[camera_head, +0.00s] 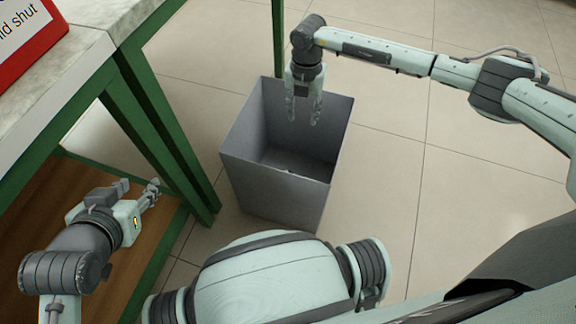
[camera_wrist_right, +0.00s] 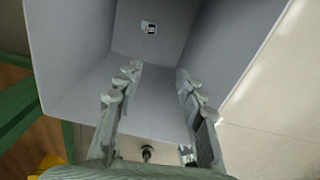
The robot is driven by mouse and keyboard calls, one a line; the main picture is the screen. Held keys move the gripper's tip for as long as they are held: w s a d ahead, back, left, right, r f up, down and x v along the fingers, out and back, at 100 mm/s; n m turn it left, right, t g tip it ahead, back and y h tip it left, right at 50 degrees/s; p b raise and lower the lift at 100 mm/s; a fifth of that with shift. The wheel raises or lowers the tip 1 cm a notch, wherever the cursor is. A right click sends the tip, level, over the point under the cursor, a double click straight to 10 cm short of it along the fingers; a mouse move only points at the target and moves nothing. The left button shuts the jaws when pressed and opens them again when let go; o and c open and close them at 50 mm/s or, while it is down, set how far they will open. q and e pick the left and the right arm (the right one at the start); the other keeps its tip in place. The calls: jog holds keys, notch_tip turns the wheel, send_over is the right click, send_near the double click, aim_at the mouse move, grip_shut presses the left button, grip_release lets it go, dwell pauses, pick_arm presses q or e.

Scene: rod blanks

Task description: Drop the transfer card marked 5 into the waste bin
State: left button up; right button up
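The grey waste bin (camera_head: 325,200) stands on the floor with its open top facing up. My right gripper (camera_head: 304,118) is over the bin's mouth, pointing down, open and with nothing between its fingers. In the right wrist view, its fingers (camera_wrist_right: 155,75) are apart in front of the bin's grey inner walls (camera_wrist_right: 75,50). A small white card with a dark mark (camera_wrist_right: 148,27) lies inside the bin; its number is too small to read. My left gripper (camera_head: 138,188) is beside the green table leg, its fingers apart and empty.
A pale-topped table (camera_head: 60,85) with green legs (camera_head: 165,130) and a wooden lower shelf (camera_head: 140,245) stands at the left. A red-bordered sign (camera_head: 25,35) sits on its top. Tiled floor (camera_head: 420,160) is clear to the bin's right.

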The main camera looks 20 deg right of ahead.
notch_tip(320, 180, up, 12)
dwell(0.6)
